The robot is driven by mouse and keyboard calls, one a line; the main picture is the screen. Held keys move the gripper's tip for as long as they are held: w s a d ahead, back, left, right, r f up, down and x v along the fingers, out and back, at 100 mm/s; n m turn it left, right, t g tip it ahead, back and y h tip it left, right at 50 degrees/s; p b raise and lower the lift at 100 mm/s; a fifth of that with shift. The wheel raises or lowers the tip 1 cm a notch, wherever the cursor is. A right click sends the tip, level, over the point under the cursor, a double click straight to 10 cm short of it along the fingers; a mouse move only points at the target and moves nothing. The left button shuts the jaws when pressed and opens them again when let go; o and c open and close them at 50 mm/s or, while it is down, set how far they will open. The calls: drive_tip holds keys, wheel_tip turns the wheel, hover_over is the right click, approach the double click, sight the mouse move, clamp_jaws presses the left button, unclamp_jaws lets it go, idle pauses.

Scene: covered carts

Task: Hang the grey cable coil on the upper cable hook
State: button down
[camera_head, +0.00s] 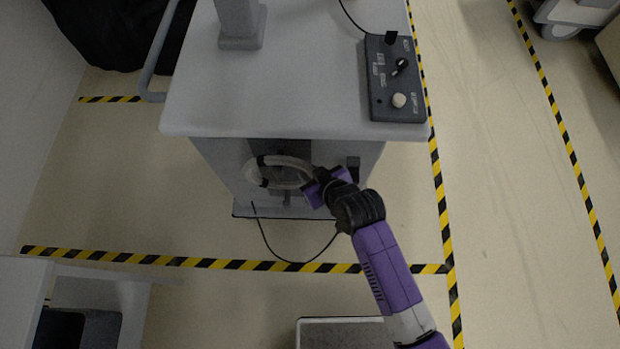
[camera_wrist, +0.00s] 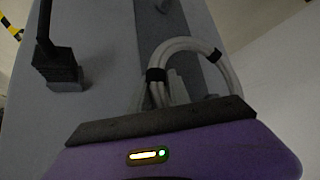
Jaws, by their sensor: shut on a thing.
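The grey cable coil (camera_head: 287,160) is a pale loop with black ties, in front of the cart's front face below its top. It also shows in the wrist view (camera_wrist: 182,46), just beyond my gripper's edge. My gripper (camera_head: 317,180) is shut on the coil at its right side in the head view; the fingertips are largely hidden in the wrist view. A dark fitting (camera_head: 353,166) juts from the cart face right of the coil, and a dark upright fitting on a block (camera_wrist: 58,65) shows in the wrist view. I cannot tell which part is the upper cable hook.
The cart top (camera_head: 290,90) overhangs the face just above the coil. A control box (camera_head: 393,80) sits on its right edge. A thin black cable (camera_head: 285,260) loops onto the floor below.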

drive_tip(key=shift+w+f+b, duration=0.1)
drive_tip(key=shift+w+b, duration=0.3)
drive_tip(key=shift+w, duration=0.4)
drive_tip(key=shift+w+d+f+b, duration=0.1)
drive_tip(key=shift+w+f+b, duration=0.1)
drive_tip(key=shift+f+b, duration=0.35)
drive_tip(key=shift+w+f+b, duration=0.2)
drive_tip(key=shift+f+b, duration=0.2)
drive_tip(key=shift+f, duration=0.2)
drive_tip(key=shift+f, duration=0.15)
drive_tip(key=c, duration=1.1)
unclamp_jaws()
drive_tip(key=shift+d, duration=0.1)
